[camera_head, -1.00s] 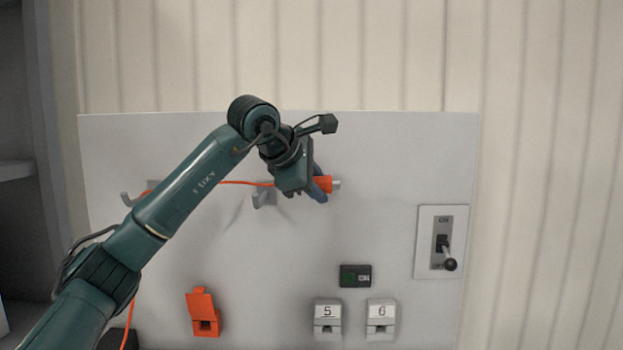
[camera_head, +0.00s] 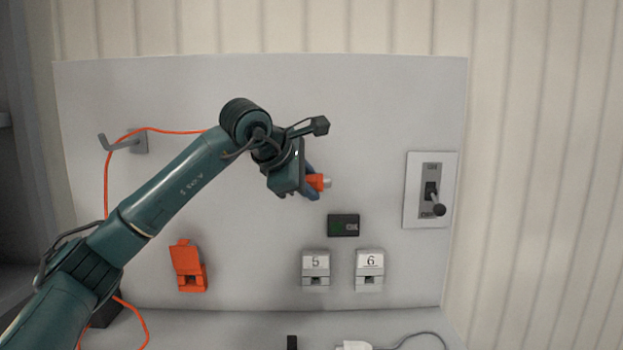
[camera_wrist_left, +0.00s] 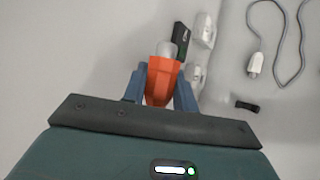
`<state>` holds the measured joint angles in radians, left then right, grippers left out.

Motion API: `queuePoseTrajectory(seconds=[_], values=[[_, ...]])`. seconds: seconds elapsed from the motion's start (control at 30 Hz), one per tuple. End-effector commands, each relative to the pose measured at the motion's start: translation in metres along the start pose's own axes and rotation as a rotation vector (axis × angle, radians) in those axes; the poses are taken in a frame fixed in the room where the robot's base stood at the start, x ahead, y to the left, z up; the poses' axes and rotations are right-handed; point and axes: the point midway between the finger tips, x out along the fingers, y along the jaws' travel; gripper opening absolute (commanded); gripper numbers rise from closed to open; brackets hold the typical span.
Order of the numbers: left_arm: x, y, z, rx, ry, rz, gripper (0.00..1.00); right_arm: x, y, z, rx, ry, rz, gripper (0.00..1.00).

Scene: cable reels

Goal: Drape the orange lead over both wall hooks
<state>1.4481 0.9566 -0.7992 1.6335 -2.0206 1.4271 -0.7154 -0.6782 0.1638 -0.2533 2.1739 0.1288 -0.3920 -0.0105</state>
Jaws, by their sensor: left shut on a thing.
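The orange lead (camera_head: 108,175) runs up the panel's left side, over the left wall hook (camera_head: 137,141), then right until it passes behind my left arm. The other hook is hidden behind my left arm or gripper. My left gripper (camera_head: 312,187) is shut on the lead's orange plug (camera_head: 317,182), in front of the panel and above sockets 5 and 6. In the left wrist view, the plug (camera_wrist_left: 160,84) sits between the blue fingers of my left gripper (camera_wrist_left: 160,92), its grey tip pointing away. My right gripper is not in view.
The grey panel (camera_head: 375,100) holds an open orange socket box (camera_head: 188,268), socket 5 (camera_head: 315,268), socket 6 (camera_head: 369,268), a dark display (camera_head: 343,225) and a lever switch (camera_head: 431,190). A white plug with grey cable (camera_head: 354,346) lies below. The panel's upper right is clear.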

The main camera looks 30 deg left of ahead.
Motion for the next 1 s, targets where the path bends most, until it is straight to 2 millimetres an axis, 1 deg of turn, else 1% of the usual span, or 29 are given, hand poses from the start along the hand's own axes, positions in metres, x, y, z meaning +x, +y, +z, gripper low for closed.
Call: queuePoseTrajectory(seconds=[0.03,0.1,0.4,0.6,0.93,0.97,1.0], values=[[0.006,-0.007,-0.005,0.0,0.0,-0.001,0.0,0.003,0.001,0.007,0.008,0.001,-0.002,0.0],[0.01,-0.013,-0.009,-0.001,0.0,-0.001,0.0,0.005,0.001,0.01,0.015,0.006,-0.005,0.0],[0.023,-0.031,-0.023,0.0,0.0,0.0,0.0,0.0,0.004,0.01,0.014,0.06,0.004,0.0],[0.026,-0.035,-0.027,0.0,0.0,0.0,0.0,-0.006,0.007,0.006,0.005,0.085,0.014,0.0],[0.026,-0.036,-0.027,0.0,0.0,0.0,0.0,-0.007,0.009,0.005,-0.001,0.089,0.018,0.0],[0.026,-0.036,-0.027,0.0,0.0,0.0,0.3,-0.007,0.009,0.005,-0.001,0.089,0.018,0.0],[0.026,-0.036,-0.027,0.0,0.0,0.0,0.34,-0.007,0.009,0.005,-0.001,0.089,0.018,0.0]])
